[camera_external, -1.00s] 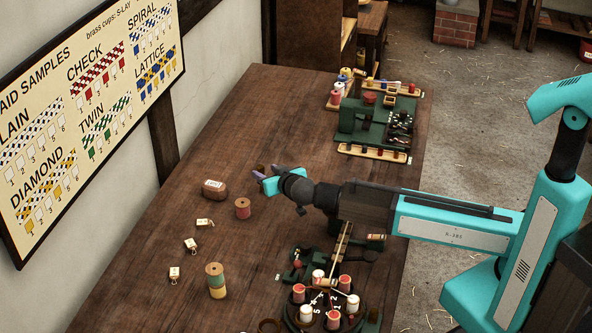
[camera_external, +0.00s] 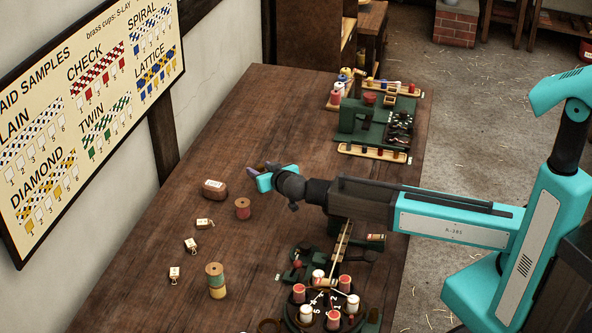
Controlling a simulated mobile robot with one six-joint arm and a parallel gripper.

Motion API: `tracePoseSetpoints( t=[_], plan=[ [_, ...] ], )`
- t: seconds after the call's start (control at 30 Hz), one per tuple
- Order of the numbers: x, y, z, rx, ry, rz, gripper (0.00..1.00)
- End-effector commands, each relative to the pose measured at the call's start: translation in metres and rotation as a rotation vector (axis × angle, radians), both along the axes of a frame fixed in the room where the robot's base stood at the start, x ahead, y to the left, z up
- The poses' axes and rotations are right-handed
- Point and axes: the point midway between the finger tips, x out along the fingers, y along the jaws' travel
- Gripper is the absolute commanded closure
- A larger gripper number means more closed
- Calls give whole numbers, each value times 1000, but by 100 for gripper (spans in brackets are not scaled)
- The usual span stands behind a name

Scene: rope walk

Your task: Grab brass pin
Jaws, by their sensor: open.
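My gripper (camera_external: 258,172) is open over the wooden table (camera_external: 240,115), its fingers pointing left. It is above and to the right of a small brown block with a pale label (camera_external: 213,189) and a red spool (camera_external: 242,208). I cannot make out a brass pin for certain; it is too small or hidden. No object shows between the fingers.
A green machine with spools (camera_external: 372,120) stands at the far right of the table. A round carrier with red and white spools (camera_external: 325,307) sits at the near right, below my arm. Small tagged pieces (camera_external: 190,245) and a stacked spool (camera_external: 216,281) lie at left.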

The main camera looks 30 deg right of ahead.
Motion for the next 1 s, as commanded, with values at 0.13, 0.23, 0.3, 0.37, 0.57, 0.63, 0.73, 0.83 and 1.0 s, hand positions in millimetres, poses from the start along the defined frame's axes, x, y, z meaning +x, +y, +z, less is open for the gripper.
tracePoseSetpoints(
  t=[0.13, 0.23, 0.3, 0.37, 0.57, 0.63, 0.73, 0.83, 1.0],
  plan=[
    [3, 0, -2, 0, 0, 0, 58],
    [3, 0, -2, 0, 0, 0, 58],
    [3, 0, -1, 0, 0, 0, 58],
    [3, 0, -1, 0, 0, 0, 58],
    [3, 0, -1, 0, 0, 0, 58],
    [3, 0, -1, 0, 0, 0, 60],
    [3, 0, -1, 0, 0, 0, 77],
    [3, 0, -1, 0, 0, 0, 94],
    [3, 0, 0, 0, -1, 0, 100]
  ],
)
